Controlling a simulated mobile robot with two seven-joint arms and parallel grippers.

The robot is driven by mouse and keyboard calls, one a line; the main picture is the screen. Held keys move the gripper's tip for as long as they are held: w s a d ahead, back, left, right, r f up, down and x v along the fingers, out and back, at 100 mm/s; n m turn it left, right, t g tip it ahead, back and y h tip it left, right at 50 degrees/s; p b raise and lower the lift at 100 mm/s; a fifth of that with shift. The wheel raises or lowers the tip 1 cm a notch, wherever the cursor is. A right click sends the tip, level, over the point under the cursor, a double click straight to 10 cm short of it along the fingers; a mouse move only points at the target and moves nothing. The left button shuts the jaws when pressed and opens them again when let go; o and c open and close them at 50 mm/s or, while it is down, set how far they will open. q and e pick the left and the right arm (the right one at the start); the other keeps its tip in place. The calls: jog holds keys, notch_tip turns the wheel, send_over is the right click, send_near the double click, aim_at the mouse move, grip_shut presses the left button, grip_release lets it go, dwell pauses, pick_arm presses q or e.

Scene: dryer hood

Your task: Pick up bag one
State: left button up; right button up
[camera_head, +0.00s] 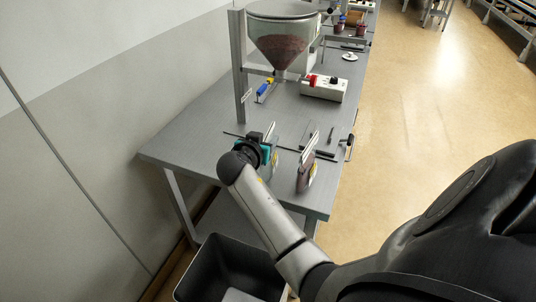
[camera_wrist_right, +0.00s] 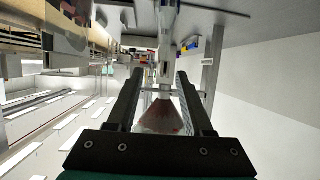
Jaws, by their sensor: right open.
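Two small upright bags with pale tops stand at the near end of the grey table in the head view. The right bag (camera_head: 306,176) is dark brown with a yellowish label. The left bag (camera_head: 274,167) is largely hidden behind my right gripper (camera_head: 262,150). I cannot tell which is bag one. The right gripper is open, pointing over the table close beside the left bag; I cannot tell whether they touch. In the right wrist view, the gripper (camera_wrist_right: 161,90) has its two black fingers apart, with the distant hopper seen between them. My left gripper is not in view.
A clear hopper (camera_head: 281,47) with brown contents hangs on a frame over the table (camera_head: 190,143). A white box with a red part (camera_head: 324,88) stands beside it. Thin tools (camera_head: 331,134) lie behind the bags. A black bin (camera_head: 228,262) stands below the near table edge.

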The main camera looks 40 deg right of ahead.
aim_at(268, 136)
jog(key=shift+w+d+f+b, duration=0.9)
jog(key=shift+d+f+b, duration=0.15)
jog(key=shift+d+b, duration=0.1)
jog(key=shift+w+d+f, duration=0.15)
jog(key=shift+w+d, duration=0.2)
jog(key=shift+d, duration=0.15)
grip_shut()
